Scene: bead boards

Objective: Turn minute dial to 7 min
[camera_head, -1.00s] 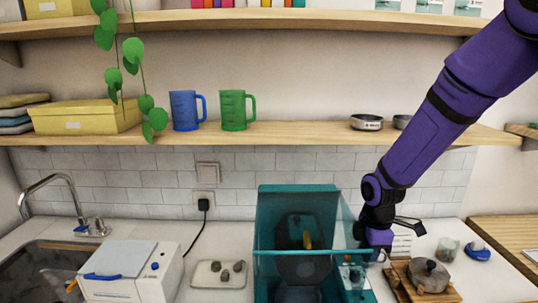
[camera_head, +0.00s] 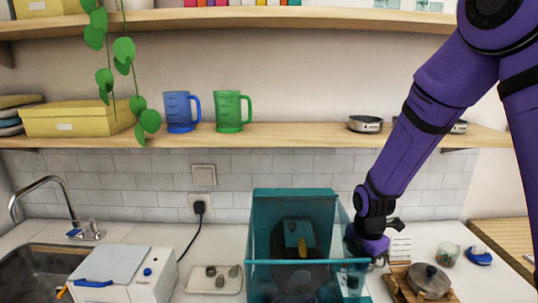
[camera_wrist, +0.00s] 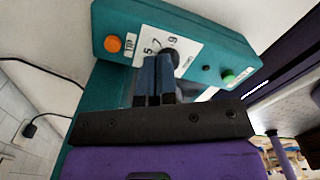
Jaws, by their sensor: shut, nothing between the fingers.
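The teal machine (camera_head: 252,240) stands on the counter in the head view, with an open clear-sided bay. In the wrist view its control panel (camera_wrist: 107,20) carries a white plate (camera_wrist: 149,48) with printed figures, among them 5, 7 and 9. A dark round dial (camera_wrist: 170,54) sits on this plate, partly hidden by my fingers. My gripper (camera_wrist: 155,60) is shut and empty, its blue fingertips right at the dial; I cannot tell whether they touch it. In the head view my gripper (camera_head: 378,258) is at the machine's right side. The dial's pointer is not readable.
The panel also has an orange button (camera_wrist: 114,44), a small black knob (camera_wrist: 207,68) and a green button (camera_wrist: 228,76). Right of the machine are a lidded pot (camera_head: 428,279) on a wooden board and a glass jar (camera_head: 448,251). A stone tray (camera_head: 214,285) lies left.

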